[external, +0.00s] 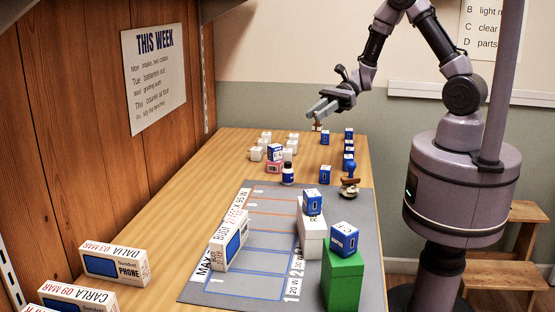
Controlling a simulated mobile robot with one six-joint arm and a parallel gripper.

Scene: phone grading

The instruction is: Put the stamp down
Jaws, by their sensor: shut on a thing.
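My gripper (316,112) is above the far end of the wooden table, its pale fingers pointing left and down. It is shut on a small tan and pale thing, apparently the stamp (317,126), which shows just below the fingertips. The fingers hide its upper part, and I cannot tell whether its bottom touches the table. A small brown and blue knobbed object (350,187) stands at the right edge of the grey mat (365,225).
Several small blue boxes (325,141) line the table's right side, and white ones (256,153) stand left of them. Phone boxes (115,264) stand at the near left. A green block (342,282) bears a blue box (343,237). Bare wood (205,190) lies left of the mat.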

